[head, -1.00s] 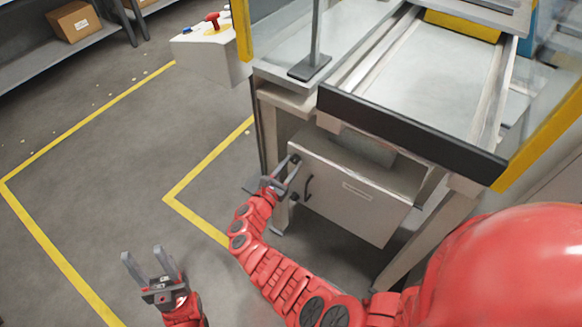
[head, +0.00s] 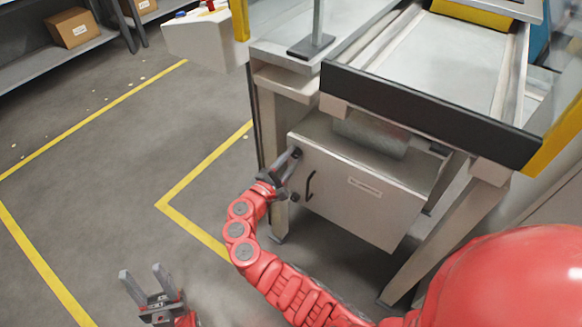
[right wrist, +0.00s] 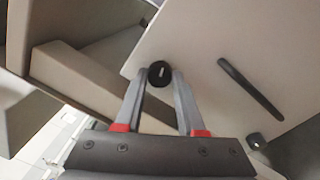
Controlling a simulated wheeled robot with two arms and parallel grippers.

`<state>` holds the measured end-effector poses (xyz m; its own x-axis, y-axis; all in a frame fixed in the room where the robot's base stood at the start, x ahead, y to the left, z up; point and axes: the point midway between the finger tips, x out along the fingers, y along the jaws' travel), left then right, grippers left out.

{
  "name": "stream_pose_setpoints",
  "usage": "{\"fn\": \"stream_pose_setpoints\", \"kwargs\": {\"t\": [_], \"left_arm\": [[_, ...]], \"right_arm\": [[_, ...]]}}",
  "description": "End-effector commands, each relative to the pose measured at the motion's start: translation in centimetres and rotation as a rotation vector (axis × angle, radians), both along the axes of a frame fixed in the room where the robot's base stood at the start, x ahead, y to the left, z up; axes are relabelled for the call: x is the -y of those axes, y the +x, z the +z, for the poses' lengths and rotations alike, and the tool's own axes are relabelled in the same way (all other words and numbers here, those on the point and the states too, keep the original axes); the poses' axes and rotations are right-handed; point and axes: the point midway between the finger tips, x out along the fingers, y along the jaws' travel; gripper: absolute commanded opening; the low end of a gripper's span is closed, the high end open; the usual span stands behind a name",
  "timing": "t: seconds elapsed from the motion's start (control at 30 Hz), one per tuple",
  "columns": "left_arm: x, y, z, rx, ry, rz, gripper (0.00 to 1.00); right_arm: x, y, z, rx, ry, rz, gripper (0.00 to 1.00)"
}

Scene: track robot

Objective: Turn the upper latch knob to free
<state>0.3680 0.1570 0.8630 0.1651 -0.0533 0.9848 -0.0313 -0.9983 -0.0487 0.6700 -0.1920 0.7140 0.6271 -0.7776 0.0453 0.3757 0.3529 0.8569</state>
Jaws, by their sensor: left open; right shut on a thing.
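The upper latch knob (right wrist: 160,74) is a round black knob with a short pale mark, near the corner of the light grey cabinet door (head: 362,196). My right gripper (right wrist: 159,82) is shut on this knob, with one finger on each side of it. In the head view my right gripper (head: 291,159) reaches the door's upper left corner, and its fingers partly hide the knob. The lower latch knob (head: 294,197) sits below on the same edge; it also shows in the right wrist view (right wrist: 256,141). My left gripper (head: 143,282) is open and empty above the floor at lower left.
A black bar handle (head: 310,185) stands out from the door beside the knobs. The cabinet hangs under a machine table with a dark front rail (head: 430,115) and a leg (head: 440,240) at right. Floor on the left is clear, with yellow lines.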

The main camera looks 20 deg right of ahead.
Motion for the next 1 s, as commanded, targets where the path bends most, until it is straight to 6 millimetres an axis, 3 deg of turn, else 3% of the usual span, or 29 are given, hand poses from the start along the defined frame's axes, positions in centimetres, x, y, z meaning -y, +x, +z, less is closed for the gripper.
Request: {"fn": "stream_pose_setpoints", "kwargs": {"t": [0.03, 0.1, 0.4, 1.0], "left_arm": [[0.0, 0.0, -1.3, 0.0, 0.0, 0.0, 0.5], [0.0, 0.0, -2.1, 0.0, 0.0, 0.0, 0.5], [0.0, 0.0, -4.5, 0.0, 0.0, 0.0, 0.5], [0.0, 0.0, -5.3, 0.0, 0.0, 0.0, 0.5]], "right_arm": [[0.0, 0.0, -0.7, 0.033, 0.025, 0.0, 0.0], [0.0, 0.0, -0.6, 0.076, 0.058, 0.0, 0.0], [-0.1, 0.1, -0.4, 0.212, 0.167, 0.003, 0.0], [0.0, 0.0, -0.1, 0.271, 0.213, -0.002, 0.0]]}}
